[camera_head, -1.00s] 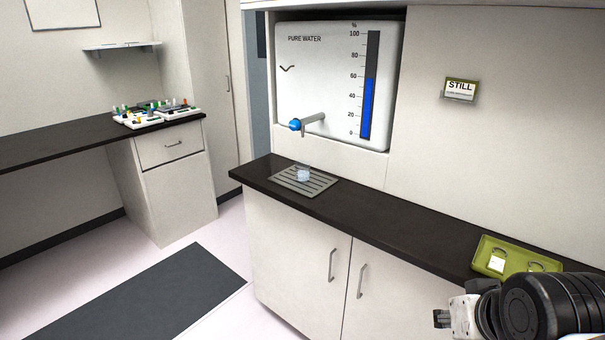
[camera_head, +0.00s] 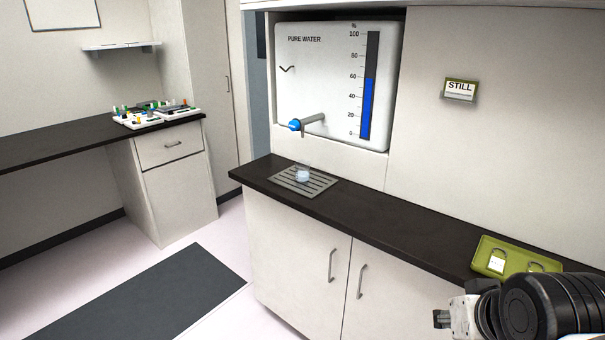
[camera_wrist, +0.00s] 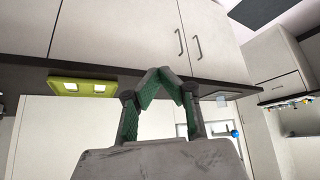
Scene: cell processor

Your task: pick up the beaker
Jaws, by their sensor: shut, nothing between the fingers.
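The beaker (camera_head: 302,174) is small and clear, with pale bluish liquid in its lower part. In the head view it stands on the slatted grey drip tray (camera_head: 289,186), below the tap (camera_head: 311,120). My gripper (camera_head: 442,318) is at the lower right of the head view, far from the beaker and partly cut off by the frame. In the wrist view my gripper (camera_wrist: 160,73) has its two green-padded fingers brought together at the tips, with nothing between them.
The dark counter (camera_head: 380,225) is clear between the drip tray and a green tray (camera_head: 516,255). The green tray also shows in the wrist view (camera_wrist: 84,88). The water tank (camera_head: 320,75) stands behind the drip tray. A side bench (camera_head: 70,145) with racks is at left.

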